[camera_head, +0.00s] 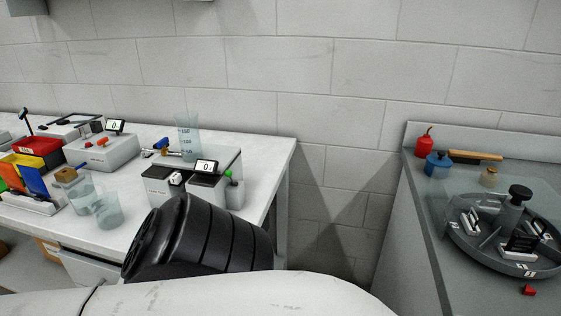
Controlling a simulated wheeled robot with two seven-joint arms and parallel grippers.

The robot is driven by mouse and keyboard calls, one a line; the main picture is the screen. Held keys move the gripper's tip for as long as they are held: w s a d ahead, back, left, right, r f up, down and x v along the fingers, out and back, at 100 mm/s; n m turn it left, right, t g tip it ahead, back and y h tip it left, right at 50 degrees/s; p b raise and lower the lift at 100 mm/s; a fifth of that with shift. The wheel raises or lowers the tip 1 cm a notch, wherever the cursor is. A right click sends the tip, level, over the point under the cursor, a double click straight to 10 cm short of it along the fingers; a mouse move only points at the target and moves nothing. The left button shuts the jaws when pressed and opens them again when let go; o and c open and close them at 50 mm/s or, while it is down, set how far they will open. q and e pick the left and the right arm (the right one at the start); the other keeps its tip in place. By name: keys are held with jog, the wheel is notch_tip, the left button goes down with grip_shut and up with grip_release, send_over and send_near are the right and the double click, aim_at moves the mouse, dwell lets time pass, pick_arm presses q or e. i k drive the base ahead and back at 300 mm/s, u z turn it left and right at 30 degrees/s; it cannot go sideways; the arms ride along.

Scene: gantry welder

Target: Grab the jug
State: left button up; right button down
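A tall clear graduated vessel (188,140), which could be the jug, stands upright on a white bench device with a small display. Two smaller clear beakers, one behind (83,194) and one in front (108,210), stand on the white bench to the left; I cannot tell from their shape whether either is the jug. Part of my own arm, a black ribbed joint and a white link, crosses the lower middle and hides part of the bench's front edge. Neither gripper's fingers show in this view.
The white bench (145,213) also carries a second device (103,152) and red, yellow and blue bins at the far left. A gap separates it from the grey bench (420,222), which holds a round dark carousel (470,245), a red bottle (424,141) and a blue pot (438,165).

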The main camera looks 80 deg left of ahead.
aim_at(79, 188)
jog(key=k, duration=1.5)
jog(key=u, duration=1.7)
